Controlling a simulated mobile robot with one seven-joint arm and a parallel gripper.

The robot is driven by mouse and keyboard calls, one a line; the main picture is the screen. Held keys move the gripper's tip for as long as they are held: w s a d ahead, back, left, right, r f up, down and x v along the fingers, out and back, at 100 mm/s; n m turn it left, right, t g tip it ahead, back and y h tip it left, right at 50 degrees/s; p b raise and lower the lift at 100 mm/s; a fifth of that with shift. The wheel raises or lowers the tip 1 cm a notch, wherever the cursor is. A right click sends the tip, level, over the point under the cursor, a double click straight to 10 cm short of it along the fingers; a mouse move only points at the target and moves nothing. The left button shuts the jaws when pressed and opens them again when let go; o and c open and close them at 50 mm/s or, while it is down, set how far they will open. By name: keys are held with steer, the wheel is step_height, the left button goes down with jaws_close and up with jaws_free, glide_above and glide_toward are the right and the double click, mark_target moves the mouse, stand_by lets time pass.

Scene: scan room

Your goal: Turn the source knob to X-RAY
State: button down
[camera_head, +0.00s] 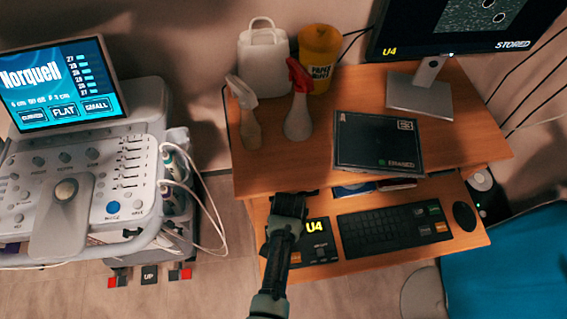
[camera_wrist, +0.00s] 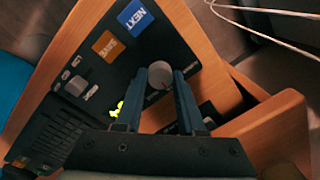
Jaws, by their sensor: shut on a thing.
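The source knob (camera_wrist: 160,74), a round grey knob, sits on a black control box (camera_wrist: 95,70) in the wrist view. My gripper (camera_wrist: 158,72) is closed around it, one finger on each side. The markings by the knob are mostly covered, so I cannot read its setting. In the head view my gripper (camera_head: 291,197) reaches down over the left part of the control box (camera_head: 322,252) and hides the knob. The box shows a yellow "U4" display (camera_head: 314,226).
The box also has a blue NEXT button (camera_wrist: 136,17), an orange button (camera_wrist: 108,45) and a smaller grey control (camera_wrist: 76,86). A keyboard (camera_head: 388,230) lies to its right. The raised shelf (camera_head: 275,172) behind holds spray bottles, a black case (camera_head: 378,143) and a monitor (camera_head: 455,30).

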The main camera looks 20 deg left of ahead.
steer(key=n, duration=0.6)
steer(key=shift+p, duration=0.4)
steer(key=n, duration=0.6)
steer(key=shift+w+g, duration=0.1)
steer(key=shift+g, duration=0.2)
steer(key=shift+n, duration=0.3)
steer(key=c, duration=0.5)
jaws_free()
step_height(320, 180, up, 13)
steer(key=p, duration=0.2)
steer(key=shift+w+d, duration=0.2)
